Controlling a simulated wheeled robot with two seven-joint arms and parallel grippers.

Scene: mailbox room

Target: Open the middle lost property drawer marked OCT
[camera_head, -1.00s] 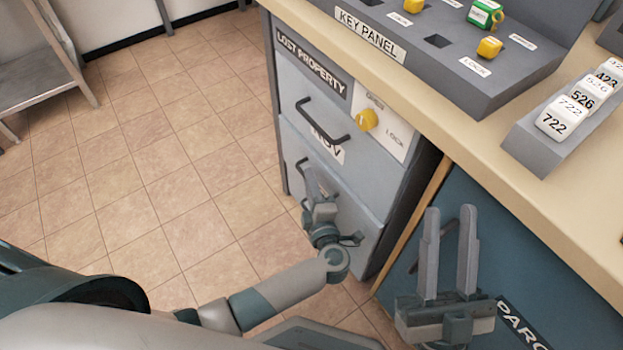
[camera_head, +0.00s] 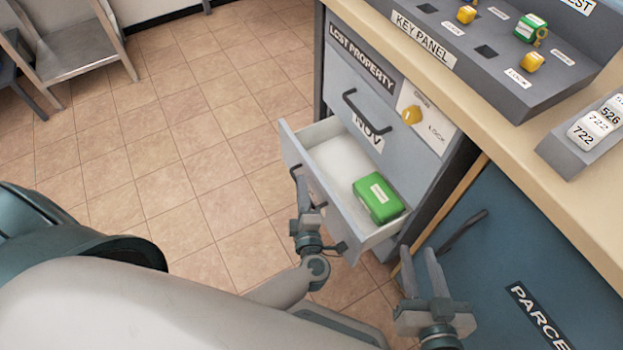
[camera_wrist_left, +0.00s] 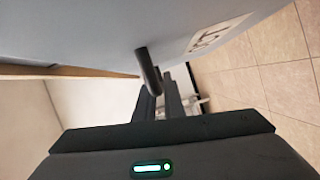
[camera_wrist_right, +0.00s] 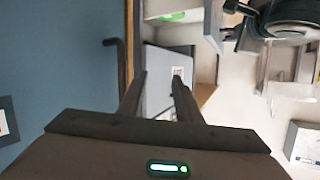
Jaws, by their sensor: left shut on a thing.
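The middle lost property drawer (camera_head: 296,160) stands pulled out below the NOV drawer (camera_head: 362,95). A green box (camera_head: 378,198) lies inside it, towards its right end. In the left wrist view the drawer front carries a white label (camera_wrist_left: 215,38), seen at a slant, that looks like OCT. My left gripper (camera_head: 303,198) is at the drawer front, shut on its dark bar handle (camera_wrist_left: 149,70). Part of the handle is hidden by the fingers. My right gripper (camera_head: 421,268) is open and empty, right of the drawer, in front of the blue parcel door (camera_head: 500,260).
A yellow knob (camera_head: 411,115) sits on a lock plate beside the NOV drawer. The key panel (camera_head: 480,75) and numbered tags (camera_head: 590,130) stand on the counter above. Tiled floor (camera_head: 180,150) left of the drawer is clear, up to a metal shelf (camera_head: 75,60).

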